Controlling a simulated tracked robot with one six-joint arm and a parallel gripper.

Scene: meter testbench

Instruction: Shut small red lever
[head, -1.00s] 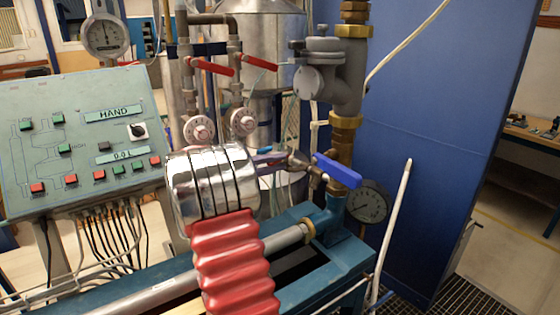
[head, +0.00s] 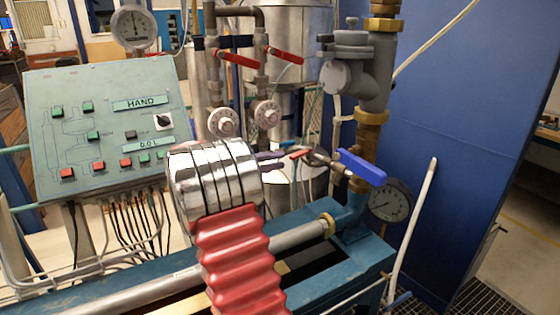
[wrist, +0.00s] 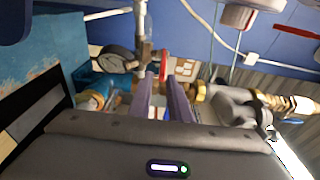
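The small red lever (head: 300,153) sits on a thin metal pipe left of the larger blue lever (head: 362,168). My gripper (head: 284,156) points at it from the left, its purple fingers partly hidden behind my chrome wrist. In the wrist view the two fingers of my gripper (wrist: 160,78) stand apart with a gap between them. The red lever (wrist: 164,64) shows just beyond and between the fingertips. I cannot tell whether a finger touches it.
A dial gauge (head: 388,201) is low on the right, by the blue bench frame (head: 345,262). Two larger red levers (head: 236,58) (head: 286,55) sit on upright pipes behind. A control panel (head: 100,130) stands left. A blue wall (head: 460,120) is at the right.

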